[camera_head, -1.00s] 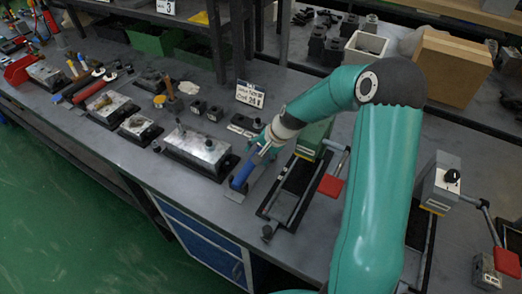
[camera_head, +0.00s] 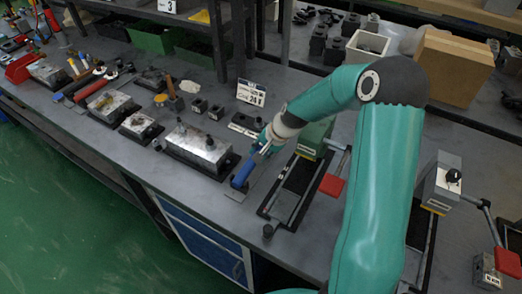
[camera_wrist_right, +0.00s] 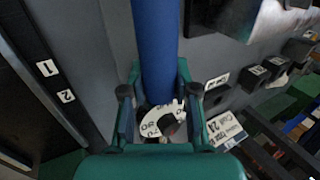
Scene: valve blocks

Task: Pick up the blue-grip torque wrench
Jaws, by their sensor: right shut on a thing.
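The blue-grip torque wrench (camera_head: 243,175) is at the front middle of the grey bench, left of a black rail fixture. Its blue handle points toward the bench's front edge. My right gripper (camera_head: 264,147) is at its far end, partly hidden by my teal arm. In the right wrist view the blue grip (camera_wrist_right: 155,40) runs between the two fingers of my right gripper (camera_wrist_right: 157,92), which is shut on it. I cannot tell whether the wrench is clear of the bench. My left gripper is not in view.
A black rail fixture (camera_head: 268,205) with a red pad (camera_head: 332,184) stands just right of the wrench. A metal valve block (camera_head: 197,147) is close on the left. A numbered card (camera_head: 250,94) and small black blocks (camera_head: 200,105) are behind. A shelf post (camera_head: 250,40) rises at the back.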

